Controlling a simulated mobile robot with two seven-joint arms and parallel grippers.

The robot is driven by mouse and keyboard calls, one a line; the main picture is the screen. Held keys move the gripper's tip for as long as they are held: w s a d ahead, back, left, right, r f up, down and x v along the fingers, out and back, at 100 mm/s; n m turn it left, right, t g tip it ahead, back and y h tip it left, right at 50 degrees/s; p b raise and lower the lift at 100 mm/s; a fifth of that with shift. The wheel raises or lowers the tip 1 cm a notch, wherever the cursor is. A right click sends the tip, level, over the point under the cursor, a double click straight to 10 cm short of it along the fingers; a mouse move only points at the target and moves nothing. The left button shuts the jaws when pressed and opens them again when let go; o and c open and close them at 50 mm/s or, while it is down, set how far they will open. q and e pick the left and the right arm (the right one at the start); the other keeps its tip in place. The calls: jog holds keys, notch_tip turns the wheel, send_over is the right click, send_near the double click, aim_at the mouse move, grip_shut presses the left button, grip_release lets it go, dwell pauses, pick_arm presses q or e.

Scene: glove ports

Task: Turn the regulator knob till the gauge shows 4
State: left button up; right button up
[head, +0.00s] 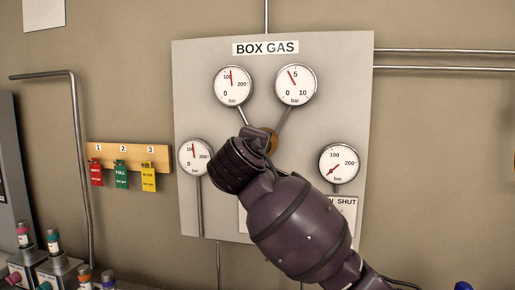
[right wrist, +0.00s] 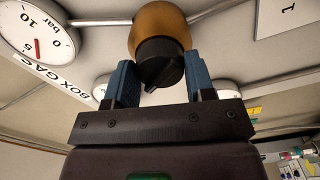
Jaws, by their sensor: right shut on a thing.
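The regulator has a brass body (right wrist: 160,25) and a black knob (right wrist: 160,62), seen in the right wrist view. My right gripper (right wrist: 160,80) is shut on the knob, with one blue finger on each side. In the head view the right gripper (head: 262,140) covers the knob, and only a bit of brass (head: 273,142) shows behind it. The 0 to 10 bar gauge (head: 295,85) is up and right of the gripper. Its red needle points a little left of the 5, at about 4. The gauge also shows in the right wrist view (right wrist: 38,30). My left gripper is out of view.
The grey BOX GAS panel (head: 190,75) carries further gauges: upper left (head: 233,86), left (head: 195,157) and right (head: 339,162). Coloured tags hang on a wooden rack (head: 130,150) at left. Bottles (head: 52,240) stand at the lower left. Pipes run along the wall.

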jog(key=shift+f, duration=0.1)
dwell(0.5)
jog(key=o, duration=0.9)
jog(key=shift+s, duration=0.1)
jog(key=shift+s+a+p, duration=0.35)
jog(key=shift+s, duration=1.4)
jog(key=shift+s+a+p, duration=0.35)
jog(key=shift+s+a, duration=0.05)
jog(key=shift+s, duration=1.35)
jog(key=shift+s+a+p, duration=0.35)
jog(key=shift+s, duration=1.4)
